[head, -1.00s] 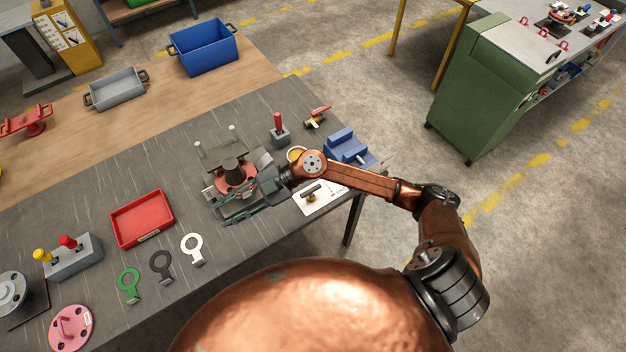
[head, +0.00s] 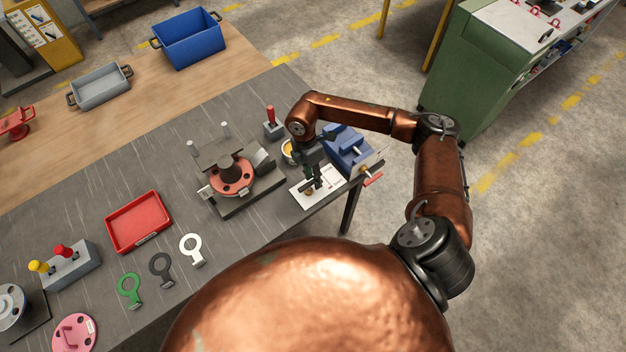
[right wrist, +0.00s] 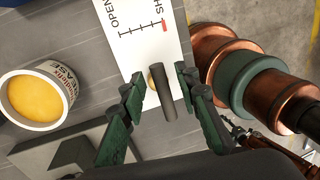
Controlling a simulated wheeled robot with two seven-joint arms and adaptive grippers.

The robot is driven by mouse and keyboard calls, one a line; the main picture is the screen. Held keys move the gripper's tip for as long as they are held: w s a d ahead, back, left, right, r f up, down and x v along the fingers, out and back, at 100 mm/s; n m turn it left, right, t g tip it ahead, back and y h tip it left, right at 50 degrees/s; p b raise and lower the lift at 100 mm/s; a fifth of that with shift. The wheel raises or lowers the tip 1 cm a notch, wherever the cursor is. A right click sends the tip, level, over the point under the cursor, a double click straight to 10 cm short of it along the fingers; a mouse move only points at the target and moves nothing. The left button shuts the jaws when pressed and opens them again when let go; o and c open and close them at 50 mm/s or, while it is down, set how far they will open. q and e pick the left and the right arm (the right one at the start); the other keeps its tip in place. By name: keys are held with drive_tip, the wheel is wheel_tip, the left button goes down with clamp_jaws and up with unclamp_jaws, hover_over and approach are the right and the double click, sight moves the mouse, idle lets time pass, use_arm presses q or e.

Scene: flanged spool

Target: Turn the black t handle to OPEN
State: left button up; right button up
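The black T handle (right wrist: 164,92) shows as a dark bar over a brass part, beside a white card (right wrist: 140,15). The card reads OPEN at the left and "SH", cut off, at the right, with a marked scale and a red mark under it. My right gripper (right wrist: 160,82) is open, with one green finger on each side of the bar. Gaps show between fingers and bar. In the head view, my right gripper (head: 312,182) points down over the card (head: 328,178) and partly hides the handle (head: 305,187). My left gripper is in neither view.
A grease can (right wrist: 42,98) stands close by the gripper. A blue vise (head: 348,150) is just right of it, near the table edge. The flanged spool (head: 232,176) sits in its fixture to the left. A red tray (head: 138,222) lies further left.

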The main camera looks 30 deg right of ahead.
drive_tip(key=shift+s+f, duration=0.15)
drive_tip(key=shift+f, duration=0.8)
clamp_jaws()
